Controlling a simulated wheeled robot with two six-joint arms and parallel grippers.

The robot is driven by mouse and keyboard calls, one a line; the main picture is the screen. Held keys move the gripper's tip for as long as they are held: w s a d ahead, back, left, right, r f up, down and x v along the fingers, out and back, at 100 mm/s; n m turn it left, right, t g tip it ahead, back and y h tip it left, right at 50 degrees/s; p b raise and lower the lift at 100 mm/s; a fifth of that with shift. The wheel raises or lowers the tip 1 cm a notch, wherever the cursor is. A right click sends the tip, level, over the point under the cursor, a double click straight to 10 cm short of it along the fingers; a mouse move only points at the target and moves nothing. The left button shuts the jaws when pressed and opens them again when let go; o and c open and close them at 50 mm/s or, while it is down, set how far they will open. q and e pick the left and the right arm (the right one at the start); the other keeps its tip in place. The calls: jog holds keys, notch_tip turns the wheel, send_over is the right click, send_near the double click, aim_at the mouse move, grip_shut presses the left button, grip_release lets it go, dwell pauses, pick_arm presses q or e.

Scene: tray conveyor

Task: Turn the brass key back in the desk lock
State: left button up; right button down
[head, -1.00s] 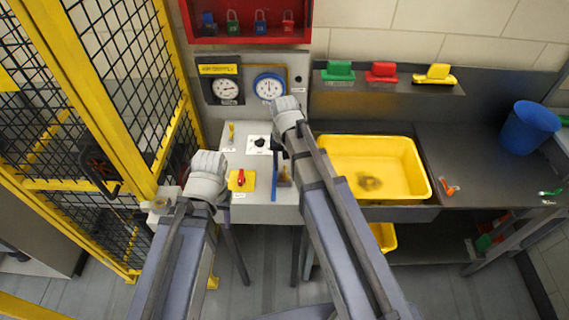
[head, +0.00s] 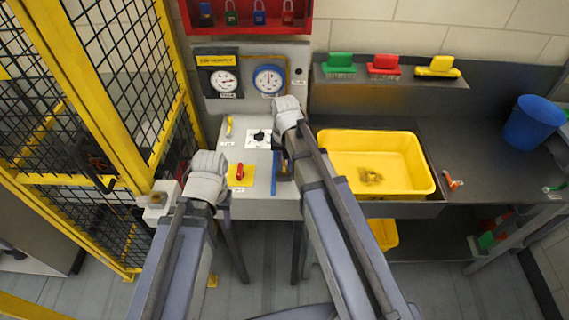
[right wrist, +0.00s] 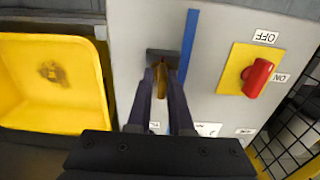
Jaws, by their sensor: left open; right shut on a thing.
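In the right wrist view, my right gripper (right wrist: 160,75) is shut on the brass key (right wrist: 161,84). The key shows as a narrow tan-gold strip between the two dark fingers. It points at a dark lock block (right wrist: 163,54) on the light grey panel, beside the blue strip. How far the key is turned cannot be told. In the head view my right gripper (head: 284,163) is at the panel's right side, and my arm hides most of the key. My left gripper (head: 222,200), partly hidden behind its own wrist, is held left of the panel, open and away from the key.
A blue strip (right wrist: 191,47) runs beside the lock. A red rotary switch (right wrist: 257,77) on a yellow plate marked ON and OFF is nearby. A yellow tub (head: 425,165) stands close on the right. A yellow-framed mesh fence (head: 110,110) is on the left.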

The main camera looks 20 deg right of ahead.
dwell(0.4)
jog(key=shift+n, duration=3)
jog(key=shift+n, duration=1.5)
